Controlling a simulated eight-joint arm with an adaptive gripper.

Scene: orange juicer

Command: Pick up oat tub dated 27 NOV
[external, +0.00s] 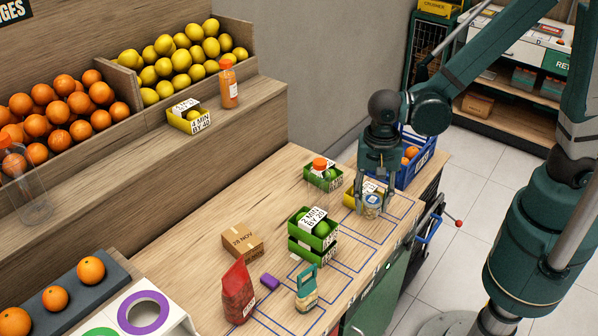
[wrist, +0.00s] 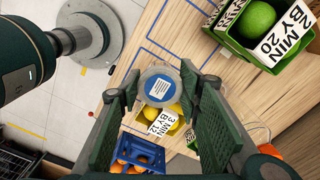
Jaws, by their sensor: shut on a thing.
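A small round tub (external: 371,207) with a pale, clear-looking body stands upright between my gripper's fingers near the right edge of the wooden counter. In the wrist view the tub (wrist: 160,87) shows its grey lid with a round blue label and white print. The print is too small to read, so I cannot tell its date. My gripper (external: 375,196) points down and is shut on the tub, one finger on each side. I cannot tell whether the tub's base touches the counter.
A yellow crate (external: 350,197) of lemons is close behind the tub, with a blue crate (external: 420,165) of oranges beyond. Stacked green crates (external: 301,245) of limes stand to the left. A cardboard box (external: 242,242) reads 28 NOV. Blue-outlined counter spaces in front look clear.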

